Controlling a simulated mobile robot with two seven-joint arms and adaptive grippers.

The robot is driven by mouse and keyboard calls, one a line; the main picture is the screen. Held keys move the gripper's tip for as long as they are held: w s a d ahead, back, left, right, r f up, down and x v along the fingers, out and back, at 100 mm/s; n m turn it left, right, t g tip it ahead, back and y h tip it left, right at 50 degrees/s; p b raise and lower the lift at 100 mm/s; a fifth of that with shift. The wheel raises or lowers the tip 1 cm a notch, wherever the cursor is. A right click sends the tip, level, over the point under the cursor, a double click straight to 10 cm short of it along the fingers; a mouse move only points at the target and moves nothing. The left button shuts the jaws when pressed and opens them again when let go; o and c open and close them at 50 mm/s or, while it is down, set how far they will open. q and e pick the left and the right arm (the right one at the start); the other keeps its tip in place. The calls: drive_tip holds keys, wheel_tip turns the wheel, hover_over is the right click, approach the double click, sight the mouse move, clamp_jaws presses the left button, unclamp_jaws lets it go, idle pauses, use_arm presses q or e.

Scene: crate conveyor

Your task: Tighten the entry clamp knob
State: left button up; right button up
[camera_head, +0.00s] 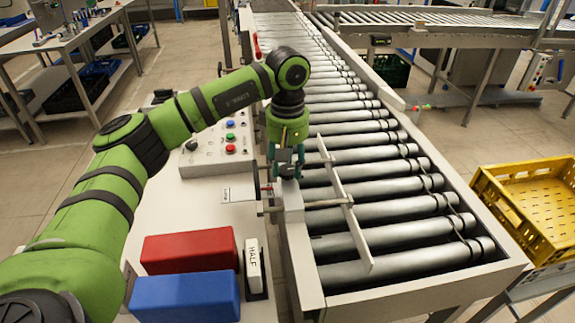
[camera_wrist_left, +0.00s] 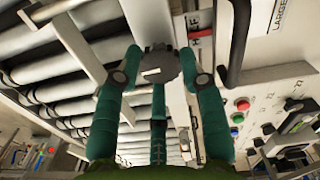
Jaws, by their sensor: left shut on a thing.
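The entry clamp knob (camera_wrist_left: 158,66) is a dark grey round knob with a white mark, between my left gripper's fingertips in the wrist view. My left gripper (camera_head: 287,164) points down over the left side rail of the conveyor and is shut on the knob. In the wrist view its teal fingers (camera_wrist_left: 160,76) sit on either side of the knob. In the head view the fingers mostly hide the knob. The metal clamp bar (camera_head: 345,200) runs along the rollers just right of the gripper. My right gripper is not in view.
The roller conveyor (camera_head: 375,236) runs away from me. A control panel (camera_head: 218,143) with coloured buttons stands left of the gripper. Red (camera_head: 190,250) and blue (camera_head: 186,297) blocks and a "HALF" block (camera_head: 253,262) lie on the near bench. A yellow crate (camera_head: 515,217) stands at right.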

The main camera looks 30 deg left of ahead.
sight(287, 169)
use_arm(q)
drive_tip(key=shift+s+f+m, duration=0.1)
drive_tip(key=shift+f+m, duration=0.05)
drive_tip(key=shift+m, duration=0.15)
drive_tip(key=o, duration=1.1)
drive_tip(key=shift+o, duration=0.2)
drive_tip(key=shift+r, duration=0.2)
wheel_tip(287, 169, up, 12)
drive_tip(key=shift+f, duration=0.15)
